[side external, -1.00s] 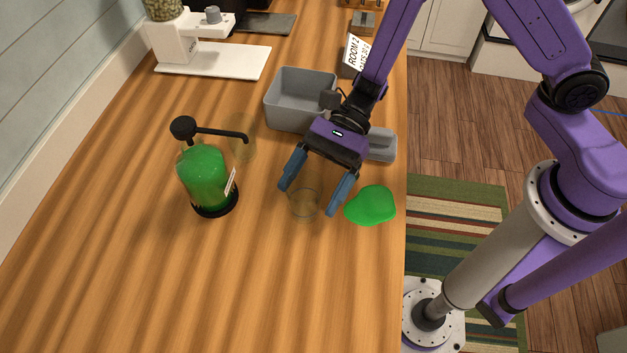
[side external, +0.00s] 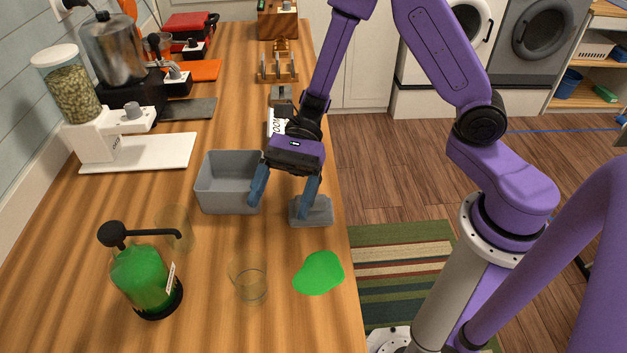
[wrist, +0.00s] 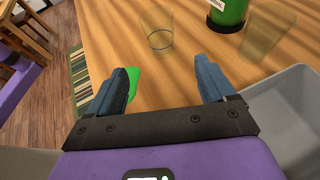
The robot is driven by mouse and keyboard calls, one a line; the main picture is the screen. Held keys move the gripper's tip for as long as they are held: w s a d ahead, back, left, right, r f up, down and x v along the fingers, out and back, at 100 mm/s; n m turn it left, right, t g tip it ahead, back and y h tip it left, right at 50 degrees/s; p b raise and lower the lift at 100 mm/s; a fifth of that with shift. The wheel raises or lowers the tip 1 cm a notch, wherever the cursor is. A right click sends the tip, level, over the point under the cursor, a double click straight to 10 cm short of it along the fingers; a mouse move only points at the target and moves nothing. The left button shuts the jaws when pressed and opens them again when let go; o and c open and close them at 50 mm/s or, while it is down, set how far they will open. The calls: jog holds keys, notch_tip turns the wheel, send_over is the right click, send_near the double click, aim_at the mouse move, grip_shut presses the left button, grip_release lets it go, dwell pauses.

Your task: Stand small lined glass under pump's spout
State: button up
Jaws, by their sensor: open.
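The small lined glass (side external: 248,282) stands upright and clear on the wooden counter, between the pump bottle and a green patch. In the wrist view the glass (wrist: 160,40) shows a dark line near its base. The pump bottle (side external: 143,278) holds green liquid. Its black spout (side external: 160,232) points right, with its tip clear of the lined glass. A second clear glass (side external: 176,225) stands by the spout; it also shows in the wrist view (wrist: 268,38). My gripper (side external: 282,207) is open and empty, away from the lined glass, beside the grey bin.
The grey bin (side external: 206,190) is left of my gripper, and a small grey block (side external: 314,212) is close to its right finger. The flat green patch (side external: 320,273) lies near the counter's right edge. A white grinder (side external: 92,140) stands at back left.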

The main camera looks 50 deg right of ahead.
jog(key=s+d+r+n+g+h, duration=0.1)
jog(key=s+d+r+n+h, duration=0.1)
jog(key=s+d+n+h, duration=0.35)
jog(key=s+d+r+n+g+h, duration=0.1)
jog(key=s+d+n+h, duration=0.15)
jog(key=s+n, duration=0.55)
jog(key=s+d+r+n+t+h, duration=0.2)
jog(key=d+n+t+h, duration=0.2)
jog(key=d+n+t, duration=0.3)
jog(key=d+n, duration=0.2)
jog(key=n, duration=0.3)
jog(key=shift+d+r+n, duration=0.35)
